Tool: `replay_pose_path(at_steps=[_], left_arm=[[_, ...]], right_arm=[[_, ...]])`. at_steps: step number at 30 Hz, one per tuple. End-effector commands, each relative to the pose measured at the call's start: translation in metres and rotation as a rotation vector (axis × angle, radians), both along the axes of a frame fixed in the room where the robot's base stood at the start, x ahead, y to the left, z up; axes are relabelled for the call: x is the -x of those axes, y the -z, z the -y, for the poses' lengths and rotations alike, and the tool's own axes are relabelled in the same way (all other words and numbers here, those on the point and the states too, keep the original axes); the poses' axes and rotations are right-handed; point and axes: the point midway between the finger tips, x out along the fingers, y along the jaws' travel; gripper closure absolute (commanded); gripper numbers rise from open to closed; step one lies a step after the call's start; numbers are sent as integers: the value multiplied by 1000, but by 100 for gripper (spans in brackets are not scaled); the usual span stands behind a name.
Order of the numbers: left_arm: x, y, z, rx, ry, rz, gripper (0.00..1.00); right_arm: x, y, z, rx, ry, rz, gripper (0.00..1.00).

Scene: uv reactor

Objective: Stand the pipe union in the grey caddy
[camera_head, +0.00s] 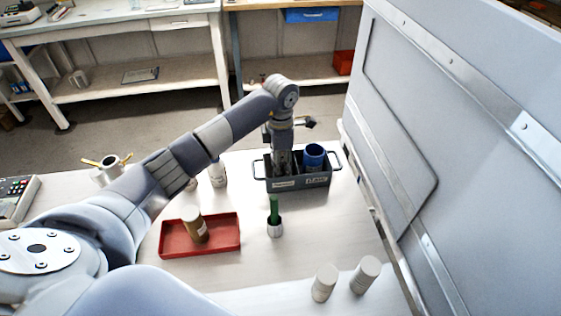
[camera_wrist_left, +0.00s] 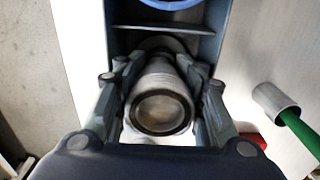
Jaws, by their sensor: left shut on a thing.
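The grey caddy (camera_head: 303,183) stands on the table near its far edge, with a handle at each end and labels on its front. My left gripper (camera_head: 283,165) reaches down over the caddy's left compartment. In the left wrist view my left gripper (camera_wrist_left: 160,95) is shut on the pipe union (camera_wrist_left: 160,108), a grey ribbed cylinder with a dark ring and round open end facing the camera. The union sits within the outline of the caddy (camera_wrist_left: 190,42); its lower end is hidden. A blue cylinder (camera_head: 314,154) stands in the caddy's right compartment. My right gripper is not in view.
A red tray (camera_head: 226,243) holds a brown bottle (camera_head: 194,223). Two pale cylinders (camera_head: 324,283) (camera_head: 365,275) stand nearer me. A large grey panel (camera_head: 470,140) rises on the right.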

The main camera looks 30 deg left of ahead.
Motion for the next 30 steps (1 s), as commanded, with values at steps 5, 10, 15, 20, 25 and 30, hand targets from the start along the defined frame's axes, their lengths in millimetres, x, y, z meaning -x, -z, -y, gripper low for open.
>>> replay_pose_path(at_steps=[5, 10, 15, 20, 25, 30], left_arm=[[0, 3, 0, 0, 0, 0, 95], [0, 3, 0, 1, 0, -1, 55], [0, 3, 0, 1, 0, -1, 55], [0, -2, 0, 1, 0, -1, 55], [-1, -24, -1, -1, 1, 5, 55], [-2, -61, -1, -1, 0, 6, 55]], right_arm=[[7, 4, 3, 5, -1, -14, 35], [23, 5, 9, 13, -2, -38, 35], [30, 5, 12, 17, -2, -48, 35], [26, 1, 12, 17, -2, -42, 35], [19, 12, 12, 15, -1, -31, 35], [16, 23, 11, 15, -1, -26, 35]])
